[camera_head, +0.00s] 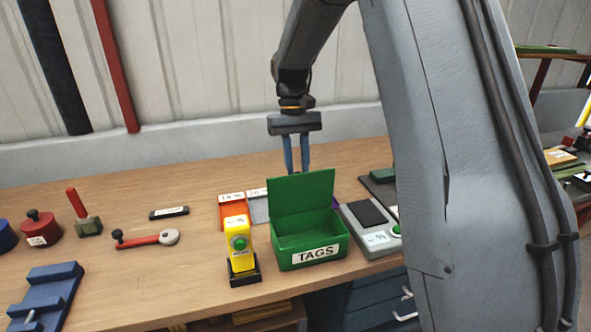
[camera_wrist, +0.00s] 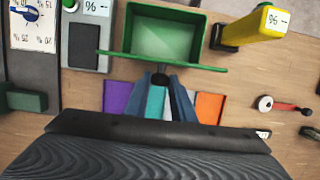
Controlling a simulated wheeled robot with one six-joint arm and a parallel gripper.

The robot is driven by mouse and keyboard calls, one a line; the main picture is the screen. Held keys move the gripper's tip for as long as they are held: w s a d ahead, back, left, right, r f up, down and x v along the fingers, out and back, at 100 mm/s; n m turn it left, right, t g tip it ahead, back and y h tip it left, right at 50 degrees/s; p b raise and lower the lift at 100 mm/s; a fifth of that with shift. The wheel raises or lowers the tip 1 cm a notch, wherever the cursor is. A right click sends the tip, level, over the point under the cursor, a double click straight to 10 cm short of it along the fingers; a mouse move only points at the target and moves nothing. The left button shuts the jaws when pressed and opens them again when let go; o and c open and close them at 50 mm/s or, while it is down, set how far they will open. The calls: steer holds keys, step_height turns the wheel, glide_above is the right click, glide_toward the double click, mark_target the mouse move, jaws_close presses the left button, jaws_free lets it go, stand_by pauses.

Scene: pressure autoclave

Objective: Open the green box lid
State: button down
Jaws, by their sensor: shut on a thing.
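The green box (camera_head: 325,240), labelled TAGS, stands on the workbench. Its lid (camera_head: 301,200) is raised about upright at the box's back edge, and the inside shows open and empty. In the wrist view the box (camera_wrist: 165,38) is at the top, with the lid (camera_wrist: 205,68) seen nearly edge-on. My gripper (camera_head: 297,162) comes down from above, behind the lid, which hides its fingertips in the head view. In the wrist view my gripper (camera_wrist: 161,84) is shut on a small black knob (camera_wrist: 160,79) on the lid's outer face.
A yellow device (camera_head: 240,245) stands close left of the box. A grey panel with a green button (camera_head: 372,238) is close right. Coloured trays (camera_wrist: 117,97) lie behind the lid, under my fingers. A red-handled lever (camera_head: 150,239) lies further left.

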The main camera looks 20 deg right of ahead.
steer(key=shift+f, duration=0.25)
steer(key=shift+w+f, duration=0.15)
steer(key=shift+w, duration=0.25)
steer(key=c, duration=1.5)
jaws_free()
steer(key=shift+a, duration=0.1)
steer(key=shift+b+v, duration=1)
steer(key=shift+v, duration=3.05)
